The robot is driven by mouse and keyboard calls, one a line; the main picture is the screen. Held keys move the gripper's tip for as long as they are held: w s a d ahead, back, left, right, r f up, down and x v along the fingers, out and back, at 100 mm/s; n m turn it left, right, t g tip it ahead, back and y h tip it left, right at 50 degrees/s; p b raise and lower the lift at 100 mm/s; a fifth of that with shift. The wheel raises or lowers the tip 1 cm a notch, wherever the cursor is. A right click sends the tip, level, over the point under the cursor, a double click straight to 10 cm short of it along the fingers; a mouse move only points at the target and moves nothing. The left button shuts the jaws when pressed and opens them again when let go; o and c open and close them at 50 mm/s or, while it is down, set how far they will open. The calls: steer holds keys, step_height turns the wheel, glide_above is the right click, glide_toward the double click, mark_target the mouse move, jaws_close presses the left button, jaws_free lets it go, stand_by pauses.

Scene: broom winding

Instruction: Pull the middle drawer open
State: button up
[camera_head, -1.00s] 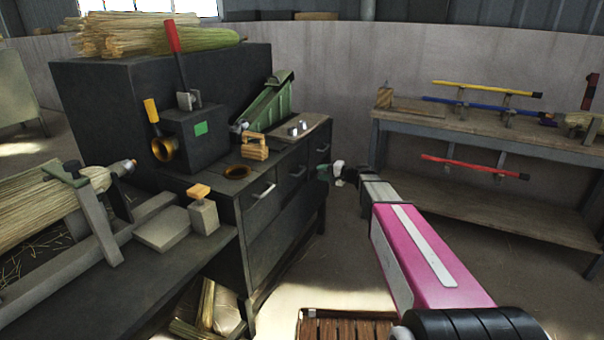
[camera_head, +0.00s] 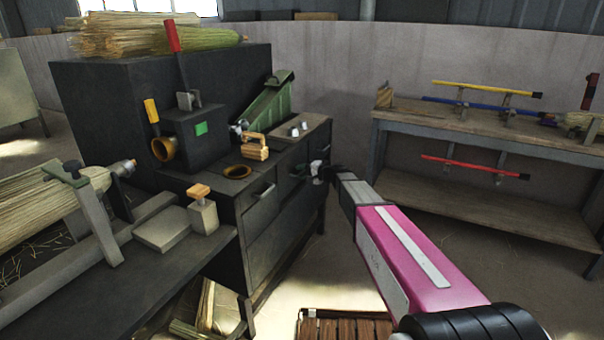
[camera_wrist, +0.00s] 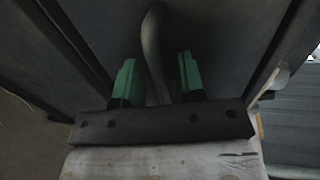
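The dark workbench cabinet has a row of drawers along its front. The middle drawer (camera_head: 287,185) looks shut, and my gripper (camera_head: 317,171) is in front of it, partly covering it in the head view. In the wrist view, a curved grey handle (camera_wrist: 152,45) stands on the dark drawer front (camera_wrist: 95,30). My gripper's green fingertips (camera_wrist: 157,82) are on either side of this handle, with visible gaps to it. The gripper is open, and the lower end of the handle is hidden behind the gripper's dark bar.
The left drawer's handle (camera_head: 264,191) is nearby on the same front. A wooden block (camera_head: 255,146) and a green machine part (camera_head: 266,103) are on the cabinet top. A slatted wooden crate (camera_head: 345,328) stands on the floor below my arm. A rack table (camera_head: 480,132) stands to the right.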

jaws_close()
steer(key=f+v, duration=0.2)
steer(key=v, duration=0.8)
steer(key=f+v, duration=0.2)
steer(key=v, duration=0.9)
steer(key=shift+s+d, duration=0.2)
steer(key=shift+d, duration=0.2)
jaws_free()
steer(key=v, duration=1)
steer(key=shift+s+d, duration=0.15)
steer(key=shift+d, duration=0.25)
